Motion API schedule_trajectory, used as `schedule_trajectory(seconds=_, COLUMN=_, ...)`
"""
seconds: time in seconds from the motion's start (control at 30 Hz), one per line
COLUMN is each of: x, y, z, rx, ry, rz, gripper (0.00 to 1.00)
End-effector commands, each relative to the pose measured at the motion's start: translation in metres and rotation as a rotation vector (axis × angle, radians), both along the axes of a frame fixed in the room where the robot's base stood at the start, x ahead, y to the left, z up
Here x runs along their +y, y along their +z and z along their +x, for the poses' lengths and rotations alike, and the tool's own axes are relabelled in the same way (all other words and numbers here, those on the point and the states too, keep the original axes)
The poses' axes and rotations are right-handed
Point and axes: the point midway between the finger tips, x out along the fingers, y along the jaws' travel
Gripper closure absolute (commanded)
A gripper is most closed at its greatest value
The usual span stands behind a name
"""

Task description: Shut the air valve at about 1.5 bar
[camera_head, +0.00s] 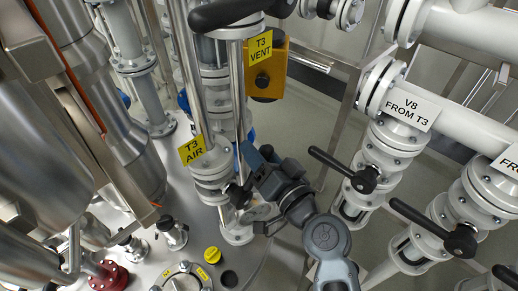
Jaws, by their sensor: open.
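The yellow T3 AIR label (192,149) is on a white flanged vertical pipe (211,170) left of centre. A dark knob or handle (237,195) shows beside the pipe's lower flanges; I take it to be on the air valve, but its position is unclear. My gripper (247,190) is open at this dark part, just right of the pipe, with my arm reaching up from the lower right. The gripper hides part of the fitting, and I cannot tell whether it touches the handle. No readable pressure gauge is in view.
The yellow T3 VENT label (261,47) and a yellow-orange box (267,75) are above. Black valve levers (340,160) stick out at right near the V8 FROM T3 pipe (405,105). Large steel vessels (40,160) fill the left. A yellow cap (212,254) sits on the vessel top below.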

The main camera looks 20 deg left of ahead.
Motion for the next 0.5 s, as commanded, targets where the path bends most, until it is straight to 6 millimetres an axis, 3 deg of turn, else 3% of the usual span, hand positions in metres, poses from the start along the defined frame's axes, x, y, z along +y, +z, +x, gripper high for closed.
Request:
schedule_trajectory(seconds=0.33, x=0.0044, y=0.0002, z=0.0031, rx=0.0, ry=-0.001, rz=0.001, gripper=0.51)
schedule_trajectory(seconds=0.5, x=0.0043, y=0.0002, z=0.0031, rx=0.0, ry=-0.001, rz=0.001, gripper=0.66)
